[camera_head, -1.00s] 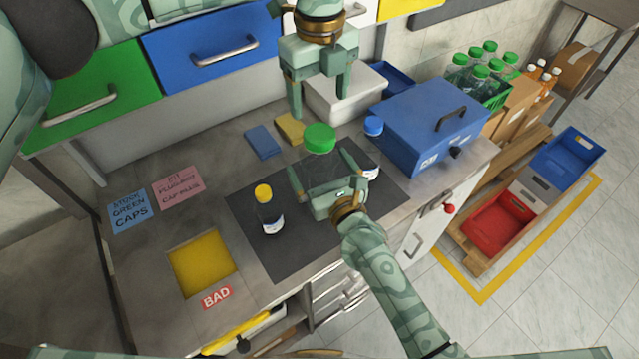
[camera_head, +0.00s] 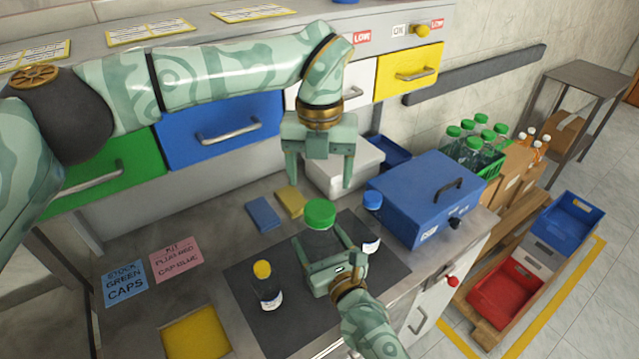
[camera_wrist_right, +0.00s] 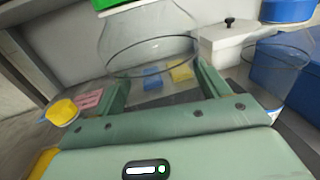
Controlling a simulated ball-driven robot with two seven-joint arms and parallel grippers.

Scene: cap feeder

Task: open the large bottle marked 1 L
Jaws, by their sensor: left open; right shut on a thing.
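The large clear bottle (camera_head: 322,244) with a green cap (camera_head: 320,214) stands upright on the dark mat (camera_head: 245,306). Its marking cannot be read. My right gripper (camera_head: 319,236) is shut around its body from the front.
A small bottle with a yellow cap (camera_head: 262,270) stands left on the mat. A blue-capped bottle (camera_head: 372,200) stands right, partly hidden by my right gripper. Blue (camera_head: 263,214) and yellow (camera_head: 291,201) pads lie behind. A blue box (camera_head: 425,200) bounds the right; a yellow-floored opening (camera_head: 197,335) lies front left.

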